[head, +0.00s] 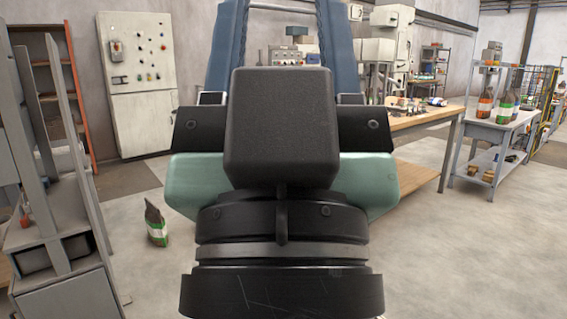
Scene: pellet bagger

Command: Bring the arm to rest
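My gripper (283,30) fills the middle of the head view, seen from behind, with a dark block, a teal body and a black ringed wrist. Two blue fingers appear to extend away from me on either side of the block, with a wide gap between them. Background shows through the gap and I see nothing held there. The fingertips reach the top edge of the picture, and the dark block hides the lower part of the gap.
A grey metal frame (55,200) stands close at the left. Open floor lies at the lower right.

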